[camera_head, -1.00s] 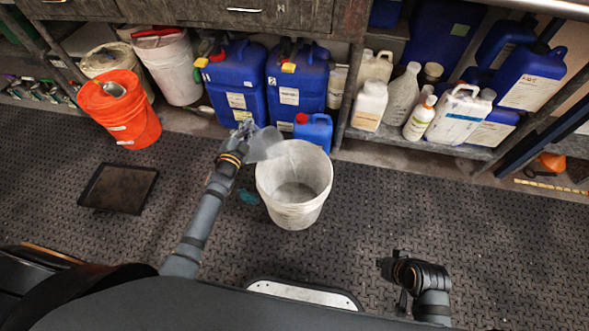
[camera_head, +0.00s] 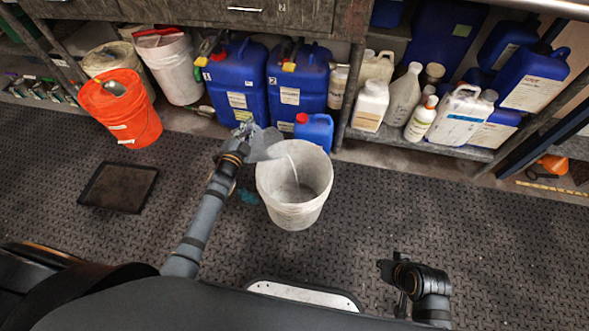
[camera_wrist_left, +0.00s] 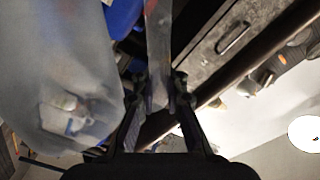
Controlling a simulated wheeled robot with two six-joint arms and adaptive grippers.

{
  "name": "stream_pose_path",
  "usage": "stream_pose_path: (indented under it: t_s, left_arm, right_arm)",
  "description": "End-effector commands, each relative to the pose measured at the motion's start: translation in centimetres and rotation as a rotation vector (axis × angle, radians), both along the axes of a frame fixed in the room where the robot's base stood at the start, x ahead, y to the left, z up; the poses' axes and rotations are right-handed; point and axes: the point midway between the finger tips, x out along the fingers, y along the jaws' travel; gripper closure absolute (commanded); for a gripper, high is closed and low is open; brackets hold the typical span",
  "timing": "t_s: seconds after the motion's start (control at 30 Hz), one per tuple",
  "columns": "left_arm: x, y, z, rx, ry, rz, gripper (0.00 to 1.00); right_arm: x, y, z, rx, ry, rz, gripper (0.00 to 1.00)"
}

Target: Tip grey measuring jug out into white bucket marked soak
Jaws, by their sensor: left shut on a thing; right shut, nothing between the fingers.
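The grey measuring jug (camera_head: 266,145) is translucent and tilted over the rim of the white bucket (camera_head: 294,208). A pale stream runs from the jug's lip down into the bucket. The bucket stands upright on the floor; no marking on it is readable from here. My left gripper (camera_head: 243,133) is shut on the jug's handle. In the left wrist view the jug (camera_wrist_left: 60,80) fills the left side, and the handle (camera_wrist_left: 159,50) runs between the fingers. My right gripper (camera_head: 384,268) is shut and empty, low at the right, away from the bucket.
An orange bucket (camera_head: 118,110) and a white bucket with red on top (camera_head: 168,68) stand at the left. Blue canisters (camera_head: 238,80) and a small blue jug (camera_head: 314,130) stand behind the bucket. A dark flat tray (camera_head: 118,188) lies on the floor. The floor at right is clear.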

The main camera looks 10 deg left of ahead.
Motion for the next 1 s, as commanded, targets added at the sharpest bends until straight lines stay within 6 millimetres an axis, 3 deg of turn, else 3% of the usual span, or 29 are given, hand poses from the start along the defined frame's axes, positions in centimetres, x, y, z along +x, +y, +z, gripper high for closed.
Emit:
stream_pose_path:
  t_s: [1.0]
  left_arm:
    - [-0.06, -0.08, -0.14, 0.037, -0.005, -0.003, 1.00]
  right_arm:
    - [0.27, 0.17, -0.45, 0.008, -0.027, -0.003, 1.00]
